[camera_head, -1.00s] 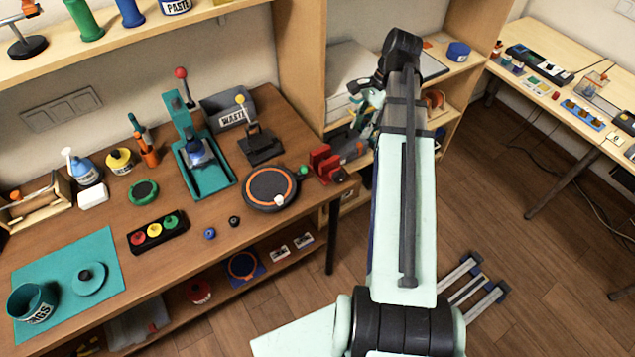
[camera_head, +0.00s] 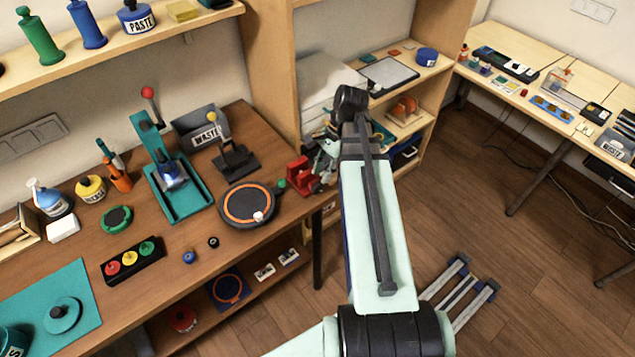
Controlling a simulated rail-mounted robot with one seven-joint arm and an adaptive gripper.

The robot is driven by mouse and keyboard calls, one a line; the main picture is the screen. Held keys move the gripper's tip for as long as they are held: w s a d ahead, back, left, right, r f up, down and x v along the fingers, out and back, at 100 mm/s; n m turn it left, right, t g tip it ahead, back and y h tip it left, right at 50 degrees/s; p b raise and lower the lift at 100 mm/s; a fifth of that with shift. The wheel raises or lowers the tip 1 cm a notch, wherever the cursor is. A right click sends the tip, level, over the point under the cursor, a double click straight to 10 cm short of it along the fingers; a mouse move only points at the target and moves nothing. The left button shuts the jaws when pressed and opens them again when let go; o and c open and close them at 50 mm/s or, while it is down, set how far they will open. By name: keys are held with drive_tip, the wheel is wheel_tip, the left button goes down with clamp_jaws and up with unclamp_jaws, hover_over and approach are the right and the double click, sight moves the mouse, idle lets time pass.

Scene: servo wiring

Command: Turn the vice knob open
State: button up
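The red vice (camera_head: 299,176) stands on the right end of the brown workbench. A small green knob (camera_head: 281,184) shows at its left side. A dark part shows at its lower right; I cannot tell whether this is also a knob. My gripper (camera_head: 324,168) is just right of the vice, partly hidden behind my own arm, and looks very close to it. I cannot tell whether it touches the vice. Its fingers are too small and too covered to show whether they are open or shut.
Left of the vice is a round black turntable with an orange ring (camera_head: 248,204). Behind it are a black press with a yellow knob (camera_head: 236,160) and a grey waste bin (camera_head: 199,132). A wooden shelf unit (camera_head: 270,75) rises behind the vice. Floor is open to the right.

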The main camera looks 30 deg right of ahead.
sight(318, 183)
drive_tip(key=shift+p+x, duration=0.45)
drive_tip(key=shift+x, duration=2.1)
clamp_jaws()
